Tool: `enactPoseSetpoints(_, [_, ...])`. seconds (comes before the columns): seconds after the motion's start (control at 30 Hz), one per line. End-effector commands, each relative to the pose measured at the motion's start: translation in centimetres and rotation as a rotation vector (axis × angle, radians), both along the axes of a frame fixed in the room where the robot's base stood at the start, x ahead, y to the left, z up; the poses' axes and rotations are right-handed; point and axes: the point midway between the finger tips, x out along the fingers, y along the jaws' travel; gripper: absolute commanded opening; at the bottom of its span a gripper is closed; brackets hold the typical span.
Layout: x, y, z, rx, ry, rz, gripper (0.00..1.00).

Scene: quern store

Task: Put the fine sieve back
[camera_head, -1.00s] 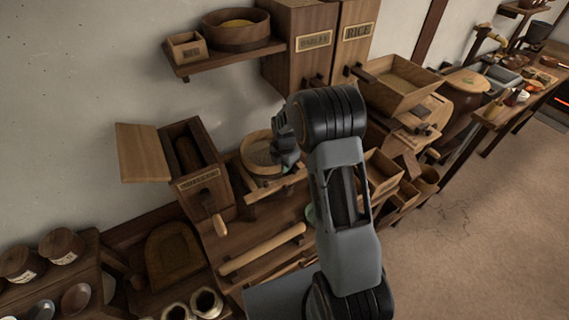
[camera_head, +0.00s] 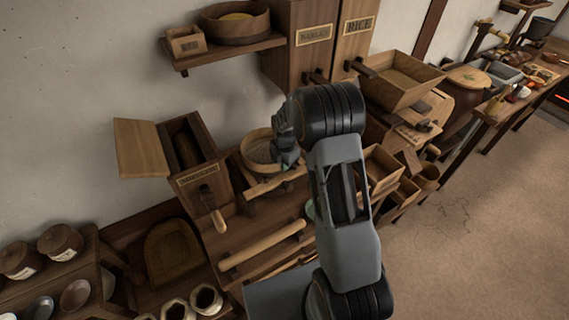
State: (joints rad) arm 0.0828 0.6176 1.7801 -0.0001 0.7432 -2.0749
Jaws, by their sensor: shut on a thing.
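A round wooden sieve (camera_head: 258,147) with a pale rim and a grey mesh is in the middle of the view, over a small wooden stand (camera_head: 262,187). My gripper (camera_head: 284,158) is at the sieve's right edge and is shut on it. My own wrist hides part of the fingers and the sieve's right side. The sieve looks slightly tilted. I cannot tell whether it rests on the stand or is held just above it. Another round wooden sieve or tub (camera_head: 236,22) sits on the wall shelf (camera_head: 222,52), with something yellowish inside.
A wooden mill box (camera_head: 196,160) with an open lid stands left of the sieve. A rolling pin (camera_head: 263,245) lies in front. Tall bins, one labelled RICE (camera_head: 355,35), stand behind. A hopper tray (camera_head: 402,78) is on the right. Floor is free at lower right.

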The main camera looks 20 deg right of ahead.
Motion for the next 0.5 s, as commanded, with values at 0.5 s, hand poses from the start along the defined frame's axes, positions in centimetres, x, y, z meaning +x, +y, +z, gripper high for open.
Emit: enactPoseSetpoints(0.5, [0.01,-0.01,-0.59,0.0,0.0,0.0,0.26])
